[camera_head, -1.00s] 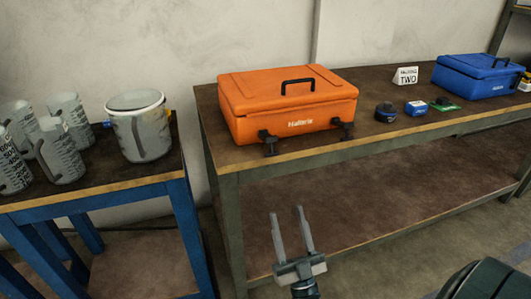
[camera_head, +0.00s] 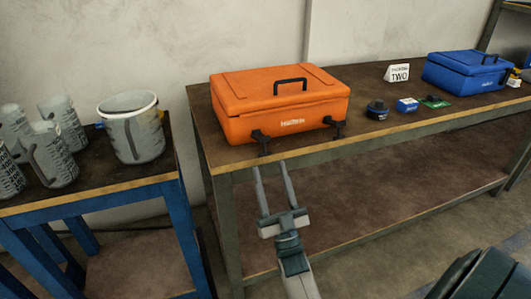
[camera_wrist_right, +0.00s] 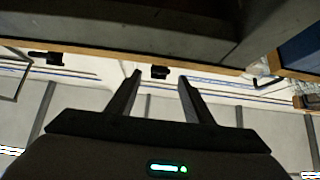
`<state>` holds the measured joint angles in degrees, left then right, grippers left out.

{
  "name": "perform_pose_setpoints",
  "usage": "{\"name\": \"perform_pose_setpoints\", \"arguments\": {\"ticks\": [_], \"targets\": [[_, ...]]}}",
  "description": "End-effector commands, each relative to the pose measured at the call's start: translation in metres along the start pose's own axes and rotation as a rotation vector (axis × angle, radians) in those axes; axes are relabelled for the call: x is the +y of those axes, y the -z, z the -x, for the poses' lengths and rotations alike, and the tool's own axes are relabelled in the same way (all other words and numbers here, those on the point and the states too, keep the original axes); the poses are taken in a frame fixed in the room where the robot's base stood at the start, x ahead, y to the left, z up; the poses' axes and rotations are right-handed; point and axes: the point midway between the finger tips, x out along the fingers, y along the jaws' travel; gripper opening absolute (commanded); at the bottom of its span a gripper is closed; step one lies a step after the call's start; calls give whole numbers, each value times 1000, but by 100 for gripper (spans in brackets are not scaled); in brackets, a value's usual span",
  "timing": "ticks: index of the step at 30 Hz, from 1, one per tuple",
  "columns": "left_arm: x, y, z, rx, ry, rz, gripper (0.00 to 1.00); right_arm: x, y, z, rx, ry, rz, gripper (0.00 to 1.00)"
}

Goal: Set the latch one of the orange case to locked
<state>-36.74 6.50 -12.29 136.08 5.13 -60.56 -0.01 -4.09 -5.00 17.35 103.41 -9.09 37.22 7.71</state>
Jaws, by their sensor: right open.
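My right gripper (camera_head: 270,166) is open and empty, just below and in front of the left latch. In the right wrist view a black latch (camera_wrist_right: 160,72) appears between the open fingertips (camera_wrist_right: 159,77), apart from them. The other latch (camera_wrist_right: 45,58) shows further left. My left gripper is not in view.
The workbench (camera_head: 225,157) has a wooden front edge just above my right gripper. A blue case (camera_head: 465,73), a white sign (camera_head: 397,73) and small items stand to the right. A blue table (camera_head: 100,187) with several measuring jugs and a bucket (camera_head: 133,130) stands left.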

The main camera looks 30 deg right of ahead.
Motion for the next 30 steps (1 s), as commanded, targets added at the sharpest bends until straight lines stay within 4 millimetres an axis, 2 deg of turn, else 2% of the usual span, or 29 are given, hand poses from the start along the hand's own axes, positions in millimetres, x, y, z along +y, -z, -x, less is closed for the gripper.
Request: {"name": "perform_pose_setpoints", "arguments": {"ticks": [3, 9, 15, 24, 26, 30], "targets": [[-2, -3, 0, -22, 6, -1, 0, 0, 1, -23, 3, -1, 0, 47], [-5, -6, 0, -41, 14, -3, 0, 0, 1, -48, 3, 0, 0, 47], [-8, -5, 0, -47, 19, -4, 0, 0, 0, -58, 0, 0, 0, 47], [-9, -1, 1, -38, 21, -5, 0, 0, 0, -59, 0, 0, 0, 47], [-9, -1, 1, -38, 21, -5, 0, 0, 0, -59, 0, 0, 0, 35], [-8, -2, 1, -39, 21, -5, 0, 0, 0, -59, 0, 0, 0, 1]]}}
